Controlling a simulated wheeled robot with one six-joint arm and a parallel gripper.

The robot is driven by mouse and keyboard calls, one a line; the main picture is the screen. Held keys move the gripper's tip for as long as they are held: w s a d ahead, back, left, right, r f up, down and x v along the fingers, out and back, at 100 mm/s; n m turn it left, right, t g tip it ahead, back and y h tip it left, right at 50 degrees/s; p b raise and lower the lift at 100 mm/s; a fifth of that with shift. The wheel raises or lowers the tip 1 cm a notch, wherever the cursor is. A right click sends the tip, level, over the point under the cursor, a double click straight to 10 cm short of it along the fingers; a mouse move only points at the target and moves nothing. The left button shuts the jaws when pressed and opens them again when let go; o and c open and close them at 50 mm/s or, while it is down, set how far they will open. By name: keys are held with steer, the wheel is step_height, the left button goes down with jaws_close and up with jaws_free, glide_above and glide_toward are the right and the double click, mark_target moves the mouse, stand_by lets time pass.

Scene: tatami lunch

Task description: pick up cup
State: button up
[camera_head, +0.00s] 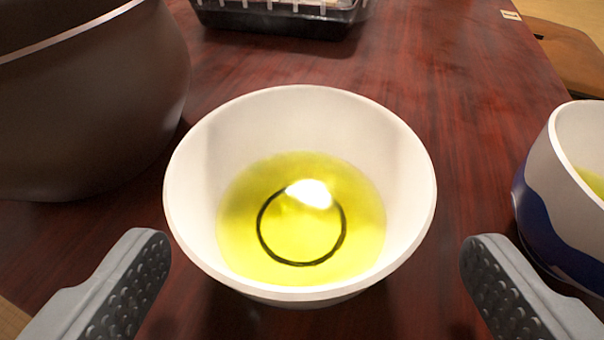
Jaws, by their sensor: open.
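A white cup (195,200) stands upright on the dark red wooden table in the middle of the view. It holds a yellow-green liquid, and a dark ring shows at its bottom. My gripper (315,270) is open and empty. One finger is at the lower left and one at the lower right, with the near part of the cup between them in the picture. Neither finger appears to touch the cup. A second cup (560,215), white and blue with similar liquid, stands at the right edge, partly cut off.
A large dark brown pot (90,110) stands close at the left. A black tray (280,22) lies at the back. The table (460,80) is clear behind the white cup to the right. Its edge runs along the upper right, with a brown surface (570,55) beyond.

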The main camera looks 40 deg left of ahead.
mark_target(303, 169)
steer(key=x, duration=0.4)
steer(key=shift+s+a+r, duration=0.1)
steer(key=shift+a+r, duration=0.1)
steer(key=shift+a, duration=0.1)
steer(key=shift+w+a+f, duration=0.2)
steer(key=shift+w+a, duration=0.05)
steer(key=shift+w, duration=0.15)
steer(key=c, duration=1.1)
steer(key=shift+r, duration=0.25)
